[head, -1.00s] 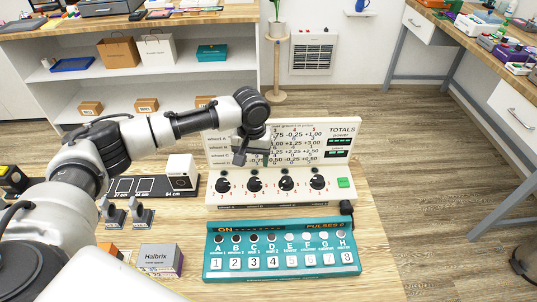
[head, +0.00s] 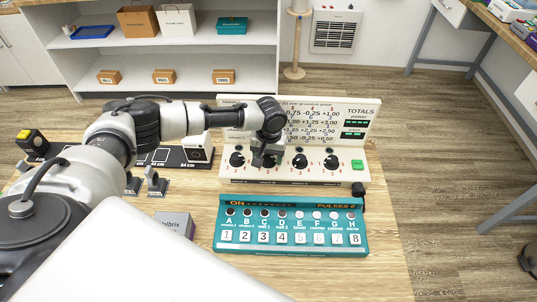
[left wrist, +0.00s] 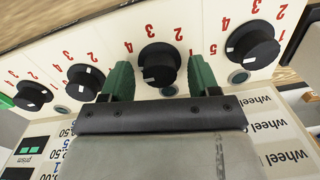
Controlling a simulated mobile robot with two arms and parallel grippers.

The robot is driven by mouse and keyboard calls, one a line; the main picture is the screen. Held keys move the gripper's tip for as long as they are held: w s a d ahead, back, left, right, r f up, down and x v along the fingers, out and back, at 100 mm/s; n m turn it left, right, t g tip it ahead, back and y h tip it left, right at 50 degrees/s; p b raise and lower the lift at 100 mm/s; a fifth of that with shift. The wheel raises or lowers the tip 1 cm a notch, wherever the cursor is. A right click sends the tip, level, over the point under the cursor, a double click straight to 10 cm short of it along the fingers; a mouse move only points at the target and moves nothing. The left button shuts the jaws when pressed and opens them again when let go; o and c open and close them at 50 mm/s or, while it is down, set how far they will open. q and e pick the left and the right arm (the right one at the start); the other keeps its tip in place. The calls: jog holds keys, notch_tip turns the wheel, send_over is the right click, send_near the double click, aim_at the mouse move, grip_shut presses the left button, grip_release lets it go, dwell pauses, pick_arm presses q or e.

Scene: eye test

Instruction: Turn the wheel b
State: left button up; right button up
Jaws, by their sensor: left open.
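A cream panel (head: 292,175) carries a row of black knobs with red numbers around them. The second knob from the left, which I take for wheel b (left wrist: 157,64), sits between my fingers in the left wrist view. In the head view the gripper partly hides the knob. My right gripper is not in view.
Neighbouring knobs (left wrist: 252,45) (left wrist: 84,82) stand close outside my fingers. The board with number rows (head: 335,118) rises behind. A green button (head: 357,164) is at the panel's right end. A teal pulse box (head: 290,226) stands in front, and a Halbrix box (head: 176,222) left of it.

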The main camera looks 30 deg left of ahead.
pick_arm(q)
jog(key=c, duration=0.9)
